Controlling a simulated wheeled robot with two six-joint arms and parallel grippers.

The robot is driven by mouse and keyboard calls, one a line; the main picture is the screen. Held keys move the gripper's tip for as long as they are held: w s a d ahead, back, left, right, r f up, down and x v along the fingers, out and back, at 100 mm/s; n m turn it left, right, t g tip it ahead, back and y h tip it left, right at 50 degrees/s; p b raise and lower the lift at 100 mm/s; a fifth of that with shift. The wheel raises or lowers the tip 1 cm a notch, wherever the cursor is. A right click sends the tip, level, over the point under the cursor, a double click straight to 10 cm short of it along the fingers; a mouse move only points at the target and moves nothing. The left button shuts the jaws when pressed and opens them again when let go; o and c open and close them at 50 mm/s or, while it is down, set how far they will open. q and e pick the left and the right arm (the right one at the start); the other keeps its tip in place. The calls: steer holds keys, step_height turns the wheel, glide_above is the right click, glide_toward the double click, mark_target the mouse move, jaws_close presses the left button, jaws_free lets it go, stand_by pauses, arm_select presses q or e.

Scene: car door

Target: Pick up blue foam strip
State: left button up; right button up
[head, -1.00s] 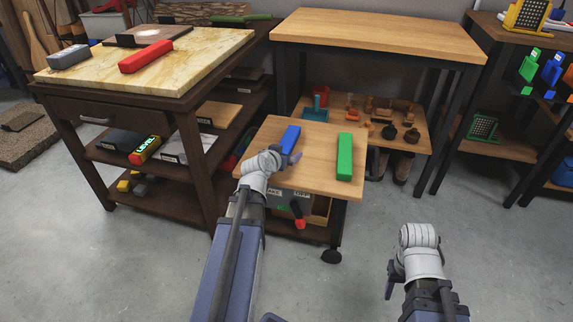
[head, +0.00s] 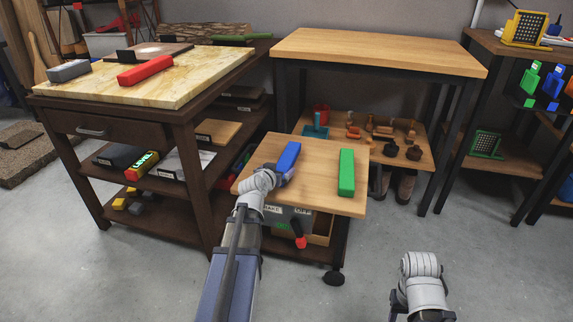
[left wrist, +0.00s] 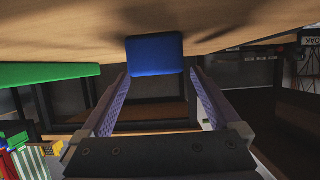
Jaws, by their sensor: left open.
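The blue foam strip (head: 288,157) lies on the small wooden cart top, left of the green strip (head: 346,172). My left gripper (head: 284,176) is at the near end of the blue strip. In the left wrist view the blue strip's end (left wrist: 155,54) shows between the tips of the two open fingers (left wrist: 155,85), with a gap on each side. The green strip (left wrist: 48,74) is to the left there. My right gripper is mostly hidden or out of frame; only my right wrist shows at the bottom right of the head view.
The cart top (head: 320,198) has bare room around both strips. A marble-topped bench (head: 200,78) with a red strip (head: 145,69) and a grey block (head: 69,71) stands left. An empty wooden table (head: 380,50) stands behind.

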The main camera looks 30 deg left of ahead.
mark_target(282, 167)
arm_select(q)
steer(key=b+x, duration=0.1)
steer(key=x, duration=0.4)
steer(key=shift+b, duration=0.35)
steer(key=shift+s+d, duration=0.1)
steer(key=shift+c, duration=0.2)
steer(key=c, duration=1.4)
steer(key=shift+r, duration=0.15)
step_height(282, 167, up, 10)
steer(key=p, duration=1)
